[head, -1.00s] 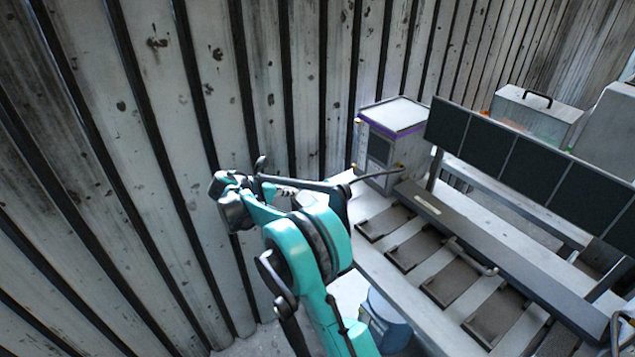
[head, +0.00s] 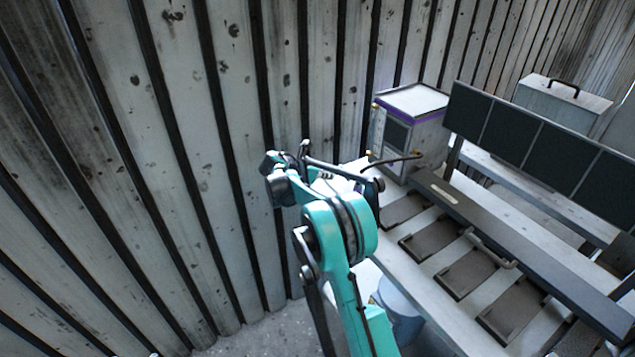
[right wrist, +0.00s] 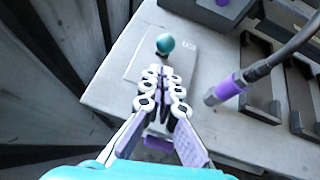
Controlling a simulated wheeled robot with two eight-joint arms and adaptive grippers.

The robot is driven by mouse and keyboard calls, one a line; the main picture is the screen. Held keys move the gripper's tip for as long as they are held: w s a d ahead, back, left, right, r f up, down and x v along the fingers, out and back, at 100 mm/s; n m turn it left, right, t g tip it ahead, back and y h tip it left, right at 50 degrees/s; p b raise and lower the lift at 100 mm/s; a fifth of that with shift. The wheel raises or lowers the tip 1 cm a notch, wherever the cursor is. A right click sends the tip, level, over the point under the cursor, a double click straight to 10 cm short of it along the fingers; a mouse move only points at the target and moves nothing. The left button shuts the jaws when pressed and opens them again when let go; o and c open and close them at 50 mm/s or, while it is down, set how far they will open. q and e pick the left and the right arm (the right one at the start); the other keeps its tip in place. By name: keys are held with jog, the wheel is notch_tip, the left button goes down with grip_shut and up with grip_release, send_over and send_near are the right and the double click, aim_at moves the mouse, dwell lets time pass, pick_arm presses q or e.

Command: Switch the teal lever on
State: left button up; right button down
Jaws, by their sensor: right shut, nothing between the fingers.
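The teal lever shows in the right wrist view as a round teal knob (right wrist: 165,43) on a short dark stem. It stands on a pale flat plate (right wrist: 190,62) on the light worktop. My right gripper (right wrist: 161,72) is shut and empty, with its tips just short of the knob on the near side. I cannot tell whether they touch it. In the head view my teal right arm hides the lever and most of the gripper. My left gripper is not in view.
A purple-collared cable (right wrist: 229,88) lies right of the gripper. A pale box with purple trim (head: 413,101) stands at the worktop's back. Dark recessed trays (head: 433,239) and dark panels (head: 545,150) lie right. A corrugated wall (head: 190,150) is left; a bucket (head: 402,312) stands below.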

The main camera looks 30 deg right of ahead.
aim_at(339, 168)
jog(key=shift+w+d+r, duration=0.1)
jog(key=shift+w+d, duration=0.05)
jog(key=shift+d, duration=0.25)
jog(key=shift+w+d+r, duration=0.1)
jog(key=shift+d, duration=0.3)
jog(key=shift+r, duration=0.1)
jog(key=shift+d+r+y+p, duration=0.3)
jog(key=shift+y+p, duration=0.1)
jog(key=shift+p, duration=0.1)
jog(key=shift+d+r+y+p, duration=0.55)
jog(key=shift+y+p, duration=0.15)
jog(key=shift+p, duration=0.55)
jog(key=d+r+g+y+p, duration=0.1)
jog(key=d+y+p, duration=0.6)
jog(key=d+p, duration=0.2)
jog(key=shift+w+r+m+p, duration=0.15)
jog(key=shift+w+m+p, duration=0.2)
jog(key=shift+p, duration=0.25)
